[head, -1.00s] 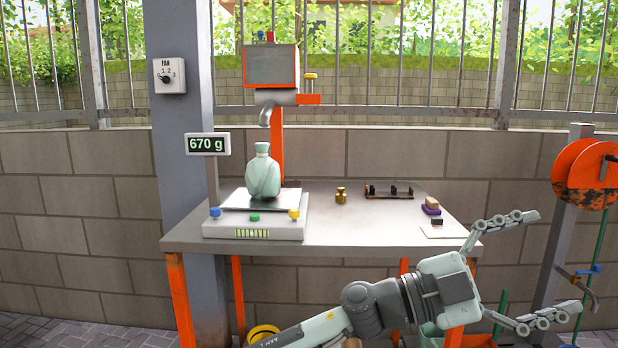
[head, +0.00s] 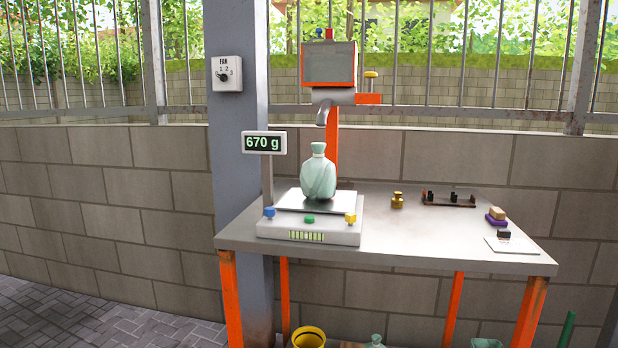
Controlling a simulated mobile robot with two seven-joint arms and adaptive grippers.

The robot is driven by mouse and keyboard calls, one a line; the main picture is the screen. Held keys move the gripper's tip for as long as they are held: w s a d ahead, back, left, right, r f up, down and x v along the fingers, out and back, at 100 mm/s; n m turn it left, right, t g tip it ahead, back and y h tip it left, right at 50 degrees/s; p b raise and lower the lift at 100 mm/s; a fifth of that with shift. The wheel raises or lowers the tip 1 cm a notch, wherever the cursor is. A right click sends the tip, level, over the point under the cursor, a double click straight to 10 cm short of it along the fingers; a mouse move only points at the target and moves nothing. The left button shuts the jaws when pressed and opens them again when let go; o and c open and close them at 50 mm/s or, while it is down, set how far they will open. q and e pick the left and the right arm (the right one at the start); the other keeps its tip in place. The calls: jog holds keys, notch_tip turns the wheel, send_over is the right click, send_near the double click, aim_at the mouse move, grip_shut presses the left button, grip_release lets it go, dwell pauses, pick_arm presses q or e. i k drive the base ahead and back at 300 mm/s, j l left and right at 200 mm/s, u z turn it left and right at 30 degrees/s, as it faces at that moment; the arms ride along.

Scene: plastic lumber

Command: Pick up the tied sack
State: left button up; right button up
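The tied sack (head: 318,176) is pale green with a narrow tied neck. It stands upright on the plate of the scale (head: 310,230), at the left part of the grey table (head: 420,232). The scale's display (head: 264,143) reads 670 g. Neither of my grippers shows in the head view now, and nothing is touching the sack.
A spout under a grey hopper (head: 330,68) hangs behind and above the sack. A brass weight (head: 397,200), a dark rack (head: 449,199) and a sponge-like block (head: 497,213) sit to the right. The table's front middle is clear. A yellow bucket (head: 308,337) stands below.

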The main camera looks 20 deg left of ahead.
aim_at(318, 178)
jog(key=i+j+u, duration=0.4)
jog(key=i+j, duration=0.3)
jog(key=i, duration=0.1)
